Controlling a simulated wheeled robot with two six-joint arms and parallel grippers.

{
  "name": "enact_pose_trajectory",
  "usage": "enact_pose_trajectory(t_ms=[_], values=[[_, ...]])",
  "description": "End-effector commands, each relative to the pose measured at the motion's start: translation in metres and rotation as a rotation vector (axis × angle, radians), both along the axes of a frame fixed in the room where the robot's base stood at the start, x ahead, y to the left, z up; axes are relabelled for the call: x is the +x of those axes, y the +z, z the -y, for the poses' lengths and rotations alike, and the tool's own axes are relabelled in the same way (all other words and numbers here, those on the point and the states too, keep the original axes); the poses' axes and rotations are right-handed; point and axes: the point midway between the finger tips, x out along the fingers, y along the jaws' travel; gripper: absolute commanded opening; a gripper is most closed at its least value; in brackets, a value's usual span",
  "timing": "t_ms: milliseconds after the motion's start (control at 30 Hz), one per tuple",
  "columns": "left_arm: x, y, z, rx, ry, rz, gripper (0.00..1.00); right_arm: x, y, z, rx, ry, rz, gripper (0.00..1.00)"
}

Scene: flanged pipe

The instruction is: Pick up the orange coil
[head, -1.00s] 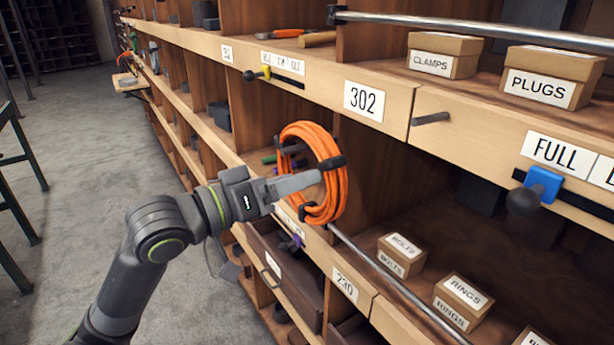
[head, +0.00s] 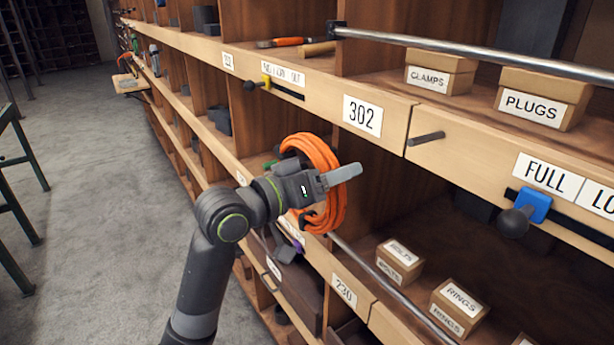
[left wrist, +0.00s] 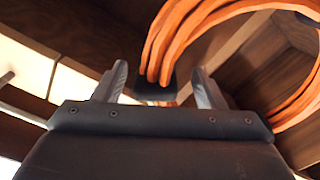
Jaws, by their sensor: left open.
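The orange coil (head: 318,150) hangs upright at the front of the wooden rack, below the 302 label. My left gripper (head: 342,178) overlaps its middle in the head view and hides part of it. In the left wrist view, several strands of the orange coil (left wrist: 172,40) come down between the two spread fingers of my left gripper (left wrist: 160,88). A dark block-like piece (left wrist: 157,86) sits at the lower end of these strands, between the fingers. The jaws are open, and I cannot tell whether a finger touches the coil. My right gripper is not in view.
The wooden rack (head: 385,138) fills the right side. A metal rail (head: 385,274) runs along the lower shelf front, with small boxes (head: 400,260) behind it.

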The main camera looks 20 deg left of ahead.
Motion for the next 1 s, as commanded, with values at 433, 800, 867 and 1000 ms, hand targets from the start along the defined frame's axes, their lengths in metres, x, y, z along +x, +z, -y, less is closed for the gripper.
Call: enact_pose_trajectory(t_ms=[433, 800, 867, 1000], values=[[0.0117, -0.0009, 0.0089, 0.001, 0.000, 0.001, 0.64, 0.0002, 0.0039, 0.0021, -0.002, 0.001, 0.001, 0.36], [0.0115, -0.0009, 0.0088, 0.000, 0.000, 0.000, 0.15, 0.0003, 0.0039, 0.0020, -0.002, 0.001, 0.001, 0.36], [0.0115, -0.0009, 0.0088, 0.000, 0.000, 0.000, 0.07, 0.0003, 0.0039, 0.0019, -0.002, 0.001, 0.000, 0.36], [0.0111, 0.0009, 0.0090, 0.000, -0.001, 0.005, 0.00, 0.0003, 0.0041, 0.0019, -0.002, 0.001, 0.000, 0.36]])
